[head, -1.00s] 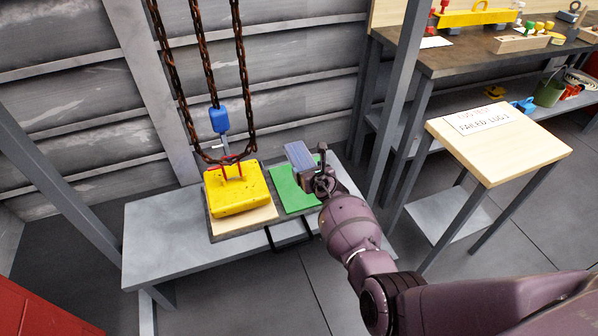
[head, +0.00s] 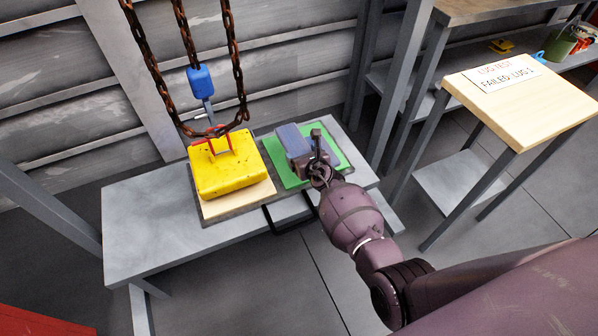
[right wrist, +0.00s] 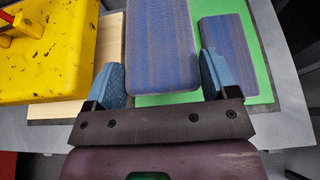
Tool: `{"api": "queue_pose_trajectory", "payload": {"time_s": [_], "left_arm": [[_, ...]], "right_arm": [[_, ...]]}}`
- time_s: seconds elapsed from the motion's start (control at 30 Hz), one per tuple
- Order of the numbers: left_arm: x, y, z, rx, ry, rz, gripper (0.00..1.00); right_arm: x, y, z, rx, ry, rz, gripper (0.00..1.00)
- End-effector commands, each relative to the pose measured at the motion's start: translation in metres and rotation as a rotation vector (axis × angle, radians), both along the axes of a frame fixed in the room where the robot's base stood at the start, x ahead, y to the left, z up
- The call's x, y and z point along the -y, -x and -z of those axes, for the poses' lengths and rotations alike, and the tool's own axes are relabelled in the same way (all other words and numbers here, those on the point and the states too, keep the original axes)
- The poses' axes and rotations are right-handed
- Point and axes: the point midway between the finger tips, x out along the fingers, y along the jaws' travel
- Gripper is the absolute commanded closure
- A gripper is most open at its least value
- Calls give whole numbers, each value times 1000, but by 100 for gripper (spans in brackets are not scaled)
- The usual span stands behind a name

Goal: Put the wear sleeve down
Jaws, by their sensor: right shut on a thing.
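The wear sleeve, a blue-purple slab (head: 290,139), is in my right gripper (head: 303,161), over the green mat (head: 340,150) on the low grey bench. In the right wrist view the slab (right wrist: 152,45) sits between the two blue fingers (right wrist: 162,82), which are shut on it. A second slab of the same colour (right wrist: 228,55) lies on the green mat, to the right of the held one. I cannot tell whether the held slab touches the mat. My left gripper is not in view.
A yellow block (head: 226,166) with a red handle stands on a pale wooden board (head: 238,203) left of the mat. Rusty chains (head: 188,40) and a blue hook block (head: 200,80) hang above it. The bench's left end (head: 140,230) is clear. A wooden sign stand (head: 520,115) is at right.

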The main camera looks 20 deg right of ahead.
Motion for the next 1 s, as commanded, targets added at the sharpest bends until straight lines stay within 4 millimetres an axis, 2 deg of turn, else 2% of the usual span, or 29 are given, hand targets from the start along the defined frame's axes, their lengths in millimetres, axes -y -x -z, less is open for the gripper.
{"api": "queue_pose_trajectory", "payload": {"time_s": [0.03, 0.2, 0.53, 0.8, 1.0], "left_arm": [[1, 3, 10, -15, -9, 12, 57], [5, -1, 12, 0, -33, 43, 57], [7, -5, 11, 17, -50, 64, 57], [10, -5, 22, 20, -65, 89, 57], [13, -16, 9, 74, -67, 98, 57]], "right_arm": [[1, 6, 25, -17, 2, 0, 46], [0, 4, 46, -12, 1, 0, 46], [0, 0, 54, -1, 1, 1, 46], [1, 4, 93, -12, 1, 0, 46], [0, 0, 90, 0, 1, 0, 46]]}}
